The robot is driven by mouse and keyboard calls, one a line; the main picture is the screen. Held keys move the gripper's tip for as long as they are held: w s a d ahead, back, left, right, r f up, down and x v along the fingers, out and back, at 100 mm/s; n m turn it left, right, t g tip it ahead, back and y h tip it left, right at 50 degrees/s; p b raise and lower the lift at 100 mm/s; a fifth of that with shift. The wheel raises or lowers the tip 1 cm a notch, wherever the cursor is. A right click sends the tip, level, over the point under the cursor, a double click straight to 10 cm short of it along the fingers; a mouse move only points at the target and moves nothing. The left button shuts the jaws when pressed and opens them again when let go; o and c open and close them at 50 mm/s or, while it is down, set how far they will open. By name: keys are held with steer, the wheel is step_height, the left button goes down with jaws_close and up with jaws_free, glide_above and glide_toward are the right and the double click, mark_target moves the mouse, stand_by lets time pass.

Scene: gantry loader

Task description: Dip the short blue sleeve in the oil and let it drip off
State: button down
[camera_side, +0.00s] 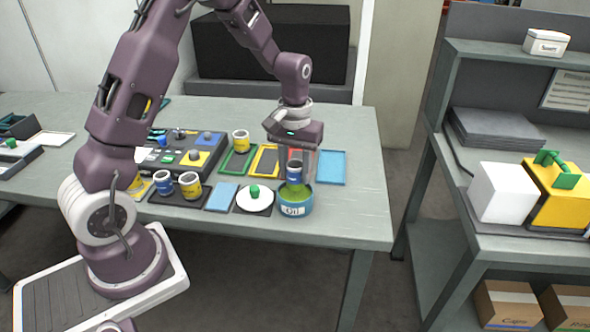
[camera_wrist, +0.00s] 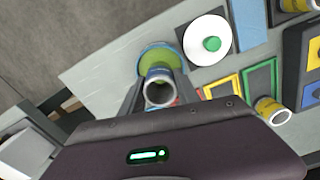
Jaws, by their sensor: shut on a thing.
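My gripper (camera_side: 302,172) is shut on a short blue sleeve (camera_side: 294,172), which has a pale band and an open top. It holds the sleeve upright over the oil pot (camera_side: 295,209), a blue round pot labelled "Oil" with yellow-green oil inside. The sleeve's lower end is at or just above the oil; I cannot tell whether it touches. In the wrist view the sleeve (camera_wrist: 160,86) shows between the fingers, hiding part of the pot (camera_wrist: 147,54). A white round lid (camera_side: 246,205) with a green knob lies left of the pot.
Another blue sleeve (camera_side: 163,183) and a yellow sleeve (camera_side: 190,186) stand at the left, and another yellow sleeve (camera_side: 241,142) stands behind. Green (camera_side: 227,172), yellow, red and blue (camera_side: 332,167) flat trays lie behind the pot. The table's right end is clear.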

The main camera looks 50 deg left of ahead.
steer(key=shift+r, duration=0.1)
step_height(320, 180, up, 3)
steer(key=shift+f, duration=0.1)
stand_by(0.5)
